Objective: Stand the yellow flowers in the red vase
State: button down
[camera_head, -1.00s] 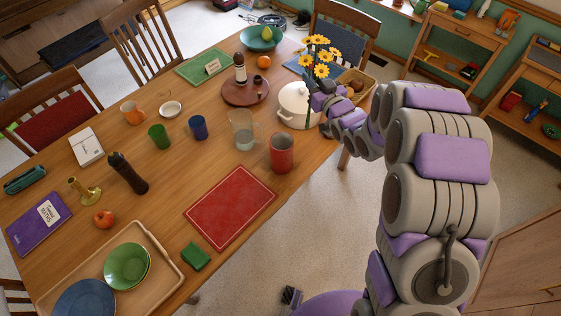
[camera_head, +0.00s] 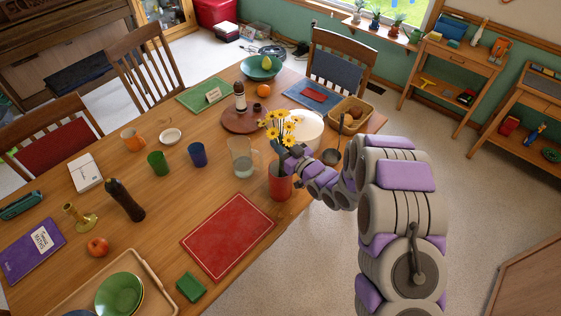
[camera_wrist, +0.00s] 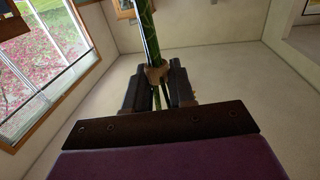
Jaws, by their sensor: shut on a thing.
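The yellow flowers (camera_head: 276,129) are upright above the red vase (camera_head: 279,188), which stands near the table's right edge. My gripper (camera_head: 291,161) is at the vase's rim, shut on the flower stems. In the wrist view the green stems (camera_wrist: 146,28) run between the fingers of my gripper (camera_wrist: 158,88), with a brown tie at the jaws. The stems' lower ends are hidden in the head view, so I cannot tell whether they are inside the vase.
A clear pitcher (camera_head: 242,157) stands just left of the vase, and a white pot (camera_head: 306,128) is behind the gripper. A red mat (camera_head: 228,236) lies in front. A basket (camera_head: 352,112) sits at the right table edge.

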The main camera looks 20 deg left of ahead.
notch_tip(320, 180, down, 6)
jog(key=shift+a+r+b, duration=0.1)
jog(key=shift+r+b, duration=0.15)
jog(key=shift+b, duration=0.1)
jog(key=c, duration=0.9)
grip_release()
jog(key=shift+c, duration=0.2)
jog(key=p+v, duration=0.1)
jog(key=v, duration=1.1)
